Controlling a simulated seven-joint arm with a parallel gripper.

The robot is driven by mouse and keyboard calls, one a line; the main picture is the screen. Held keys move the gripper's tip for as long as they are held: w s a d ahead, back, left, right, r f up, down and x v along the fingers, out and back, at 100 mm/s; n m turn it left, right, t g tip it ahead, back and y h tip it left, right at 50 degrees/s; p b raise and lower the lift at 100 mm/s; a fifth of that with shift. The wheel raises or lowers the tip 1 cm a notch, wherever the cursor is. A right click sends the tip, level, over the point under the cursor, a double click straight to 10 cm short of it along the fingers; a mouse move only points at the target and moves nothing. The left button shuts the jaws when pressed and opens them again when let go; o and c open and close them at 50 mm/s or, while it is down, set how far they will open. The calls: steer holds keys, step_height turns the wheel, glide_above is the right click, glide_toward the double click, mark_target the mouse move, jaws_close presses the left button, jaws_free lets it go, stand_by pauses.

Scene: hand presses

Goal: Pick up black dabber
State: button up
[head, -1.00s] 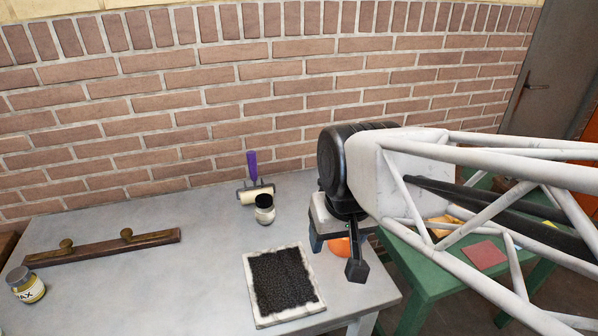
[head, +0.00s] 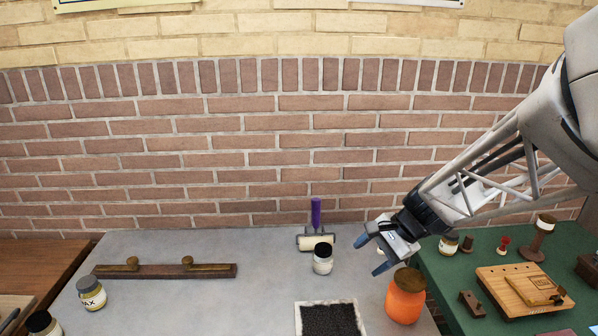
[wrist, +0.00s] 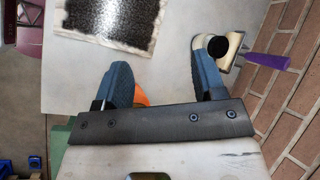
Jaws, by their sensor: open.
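My gripper (head: 371,254) is open and empty above the right end of the grey table in the head view. I cannot tell for sure which thing is the black dabber. Neither looks plainly black. My gripper is left of both and apart from them.
A black-lidded jar (head: 323,262), a purple-handled roller (head: 316,230), an orange jar (head: 405,298) and a black inked slab (head: 330,322) share the grey table. A wooden rail (head: 165,271) lies left. A brick wall stands behind.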

steer(key=w+d+f+m+t+y, duration=0.1)
steer(key=w+d+f+m+t, duration=0.1)
steer(key=w+d+f+m, duration=0.3)
steer(key=w+d+f+m+t, duration=0.3)
steer(key=w+d+f+m, duration=0.2)
steer(key=w+d+f, duration=0.1)
steer(key=w+d+f+m+t+y, duration=0.1)
steer(key=w+d+f+m+t, duration=0.2)
steer(key=w, duration=0.6)
steer(key=shift+d+f+m+y, duration=0.1)
steer(key=shift+d+f+m, duration=0.4)
steer(key=shift+d, duration=0.3)
steer(key=shift+d+f+m+y, duration=0.1)
steer(key=shift+d+f+m, duration=0.35)
steer(key=shift+d+f, duration=0.3)
steer(key=shift+d+f+m+y, duration=0.1)
steer(key=shift+d+f+m, duration=0.35)
steer(key=shift+d, duration=0.4)
steer(key=shift+x, duration=1.35)
steer(key=shift+r+x, duration=0.1)
steer(key=shift+x, duration=1.2)
steer(key=shift+r+x, duration=0.15)
steer(key=shift+x, duration=1.2)
